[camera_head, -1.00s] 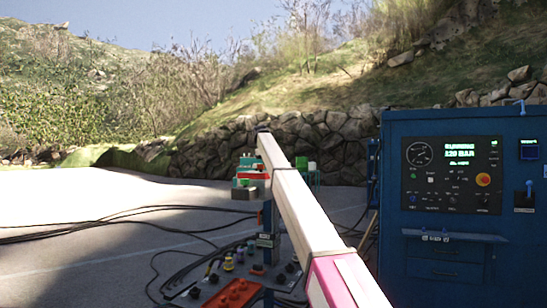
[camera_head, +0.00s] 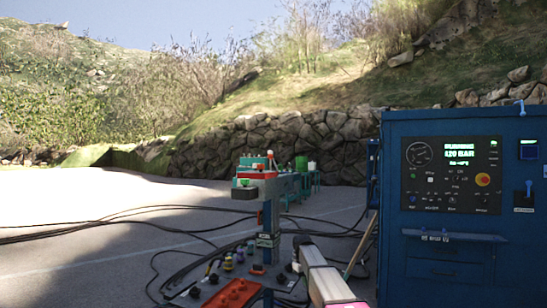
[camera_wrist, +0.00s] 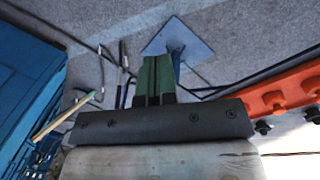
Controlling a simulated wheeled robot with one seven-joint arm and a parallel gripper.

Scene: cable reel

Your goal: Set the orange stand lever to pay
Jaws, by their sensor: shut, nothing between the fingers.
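A blue post stand (camera_head: 267,215) rises left of my arm in the head view. A small orange upright piece (camera_head: 270,155) shows at its top, against red and green equipment; I cannot tell surely whether it is the lever, or read any setting. My gripper (camera_wrist: 156,62) shows green fingers shut together and empty in the wrist view. It points at a blue square plate with a short post (camera_wrist: 178,42) on the ground; I see no contact. In the head view the arm's far end is low, right of the stand, and the fingers cannot be made out.
An orange block (camera_head: 232,295) with fittings lies low in front; an orange bar (camera_wrist: 285,90) shows at right in the wrist view. A blue control cabinet (camera_head: 455,210) stands at right. Black cables (camera_head: 110,222) cross the ground. A pale pole (camera_head: 360,243) leans by the cabinet.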

